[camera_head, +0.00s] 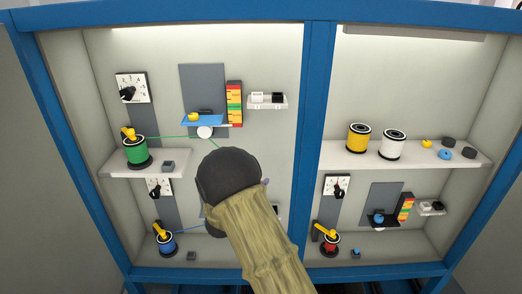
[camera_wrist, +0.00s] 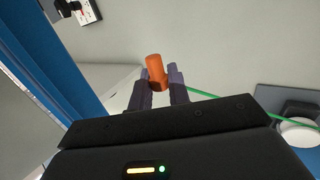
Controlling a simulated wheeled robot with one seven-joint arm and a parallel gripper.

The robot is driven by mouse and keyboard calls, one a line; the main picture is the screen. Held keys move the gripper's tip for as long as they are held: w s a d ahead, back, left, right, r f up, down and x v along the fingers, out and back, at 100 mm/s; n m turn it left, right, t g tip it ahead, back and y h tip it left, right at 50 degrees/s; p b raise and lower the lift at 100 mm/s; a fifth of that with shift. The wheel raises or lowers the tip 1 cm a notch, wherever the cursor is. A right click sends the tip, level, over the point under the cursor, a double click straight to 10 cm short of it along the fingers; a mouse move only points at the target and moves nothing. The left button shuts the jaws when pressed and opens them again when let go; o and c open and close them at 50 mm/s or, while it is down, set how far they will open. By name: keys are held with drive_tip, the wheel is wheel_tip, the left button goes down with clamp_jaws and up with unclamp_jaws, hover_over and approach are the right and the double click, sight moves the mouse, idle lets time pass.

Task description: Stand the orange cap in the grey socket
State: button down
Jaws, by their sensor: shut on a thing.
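My gripper (camera_wrist: 158,80) is shut on the orange cap (camera_wrist: 155,68), a short cylinder standing up between the two fingertips in the wrist view. In the head view, my forearm and dark wrist hide the fingers and the cap. A small grey block (camera_head: 169,166) sits on the left shelf, right of the green spool. I cannot tell which one is the grey socket. No socket shows clearly in the wrist view.
A green cable (camera_head: 172,137) runs from the green spool (camera_head: 137,151) to a white wheel (camera_head: 204,132); it passes right of my fingers in the wrist view. Yellow (camera_head: 358,139) and white spools (camera_head: 393,145) stand on the right shelf. A blue post (camera_head: 316,130) divides the cabinet.

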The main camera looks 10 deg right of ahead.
drive_tip(key=s+f+n+t+y+b, duration=0.1)
drive_tip(key=s+f+y, duration=0.3)
drive_tip(key=f, duration=0.6)
drive_tip(key=s+f+n+t+y+b, duration=0.1)
drive_tip(key=s+f+n+t+y, duration=0.1)
drive_tip(key=s+f, duration=0.5)
drive_tip(key=s+d+f+n+t+y+b, duration=0.1)
drive_tip(key=s+f+n+y, duration=0.4)
drive_tip(key=f, duration=0.8)
drive_tip(key=shift+s+f+y, duration=0.3)
drive_tip(key=shift+s+f, duration=0.05)
